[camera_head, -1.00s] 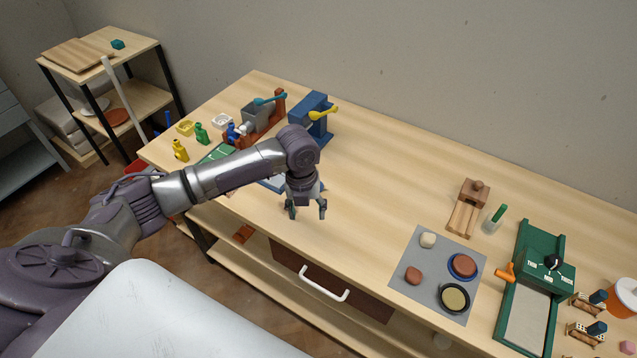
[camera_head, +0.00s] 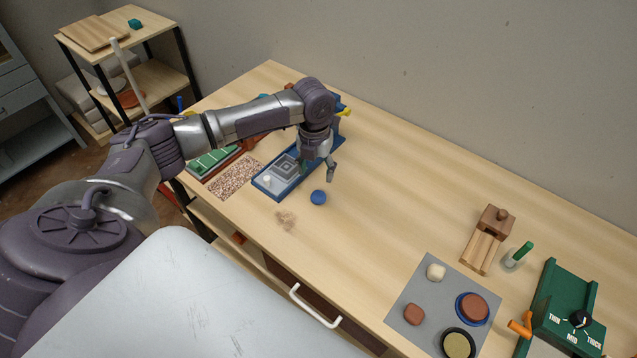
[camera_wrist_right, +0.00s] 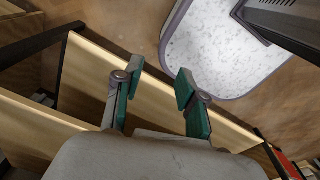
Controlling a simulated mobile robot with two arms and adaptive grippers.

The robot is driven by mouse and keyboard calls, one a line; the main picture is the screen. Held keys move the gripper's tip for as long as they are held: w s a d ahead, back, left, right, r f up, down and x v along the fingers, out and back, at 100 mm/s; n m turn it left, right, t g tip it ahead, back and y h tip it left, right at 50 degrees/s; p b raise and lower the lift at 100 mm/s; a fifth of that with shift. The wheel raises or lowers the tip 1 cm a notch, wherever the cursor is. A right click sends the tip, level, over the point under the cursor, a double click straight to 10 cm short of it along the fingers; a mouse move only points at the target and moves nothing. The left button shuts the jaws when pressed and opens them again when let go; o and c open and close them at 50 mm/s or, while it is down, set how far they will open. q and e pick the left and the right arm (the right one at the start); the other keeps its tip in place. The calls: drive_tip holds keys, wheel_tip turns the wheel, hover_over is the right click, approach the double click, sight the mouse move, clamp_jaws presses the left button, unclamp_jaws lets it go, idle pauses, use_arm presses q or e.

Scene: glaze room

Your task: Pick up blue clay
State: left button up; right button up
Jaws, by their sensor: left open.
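The blue clay (camera_head: 318,197) is a small round ball on the wooden table, just right of the blue-framed tray's near end. My left gripper (camera_head: 317,170) is open and empty, just behind and above the ball in the head view. One finger shows over the tray and the other over the table; the exact height is hard to tell. My right gripper (camera_wrist_right: 153,82) shows only in the right wrist view, with its green-padded fingers apart and nothing between them.
The blue-framed tray (camera_head: 266,190) is beside the clay, with a speckled mat (camera_head: 235,178) to its left. A grey mat (camera_head: 403,329) holds clay lumps and round dishes at right. The table's middle is clear.

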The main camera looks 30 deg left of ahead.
use_arm(q)
drive_tip(key=b, duration=0.7)
hover_over(318, 201)
wheel_tip(318, 201, down, 9)
drive_tip(key=shift+r, duration=0.2)
drive_tip(key=shift+f+b, duration=0.95)
drive_tip(key=shift+b, duration=0.1)
drive_tip(key=shift+f, duration=0.2)
drive_tip(key=shift+d, duration=0.1)
drive_tip(key=shift+c, duration=0.3)
use_arm(e)
wheel_tip(318, 201, down, 10)
drive_tip(key=w, duration=0.1)
drive_tip(key=shift+w+a+f, duration=0.2)
drive_tip(key=shift+w, duration=0.15)
use_arm(q)
drive_tip(key=c, duration=0.5)
use_arm(e)
drive_tip(key=shift+w, duration=0.25)
